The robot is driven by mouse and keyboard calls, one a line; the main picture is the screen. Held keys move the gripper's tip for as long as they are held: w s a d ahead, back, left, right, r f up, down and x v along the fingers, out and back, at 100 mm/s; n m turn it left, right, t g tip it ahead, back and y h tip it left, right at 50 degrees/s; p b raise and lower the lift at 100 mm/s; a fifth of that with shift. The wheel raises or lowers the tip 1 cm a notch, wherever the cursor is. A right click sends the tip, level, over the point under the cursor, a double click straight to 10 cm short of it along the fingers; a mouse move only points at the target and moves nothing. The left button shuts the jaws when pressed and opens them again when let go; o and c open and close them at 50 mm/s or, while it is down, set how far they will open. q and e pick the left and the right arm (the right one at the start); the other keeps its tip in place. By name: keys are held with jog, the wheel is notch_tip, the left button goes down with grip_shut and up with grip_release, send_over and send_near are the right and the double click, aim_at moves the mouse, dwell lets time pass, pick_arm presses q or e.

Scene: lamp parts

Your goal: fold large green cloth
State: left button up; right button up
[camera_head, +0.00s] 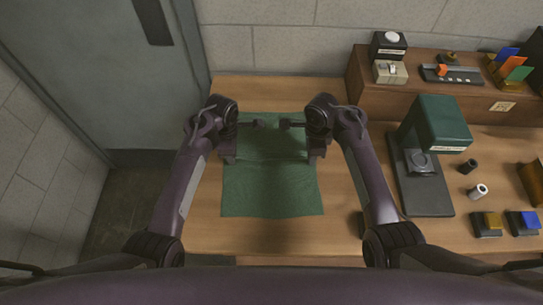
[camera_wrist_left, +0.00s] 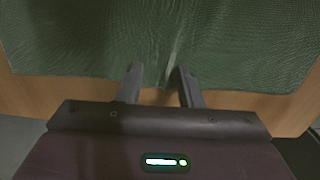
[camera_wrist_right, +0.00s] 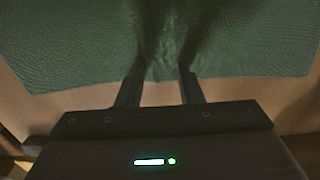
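The large green cloth (camera_head: 270,190) lies spread on the wooden table, with its front edge flat and slightly wavy. My left gripper (camera_head: 229,156) points down at the cloth's left edge. In the left wrist view its fingers (camera_wrist_left: 156,72) are apart at that edge, with creased cloth between and beyond the tips. My right gripper (camera_head: 317,156) points down at the right edge. In the right wrist view its fingers (camera_wrist_right: 163,74) are also apart, with shaded, rippled cloth between and beyond them. Whether the fingertips touch the cloth is unclear. The arms hide parts of both side edges.
More small parts (camera_head: 478,191) lie at the right. The table (camera_head: 250,236) is clear in front of the cloth.

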pick_arm(q)
grip_shut()
pick_arm(e)
jog(key=shift+f, duration=0.1)
grip_shut()
pick_arm(q)
jog(key=shift+r, duration=0.1)
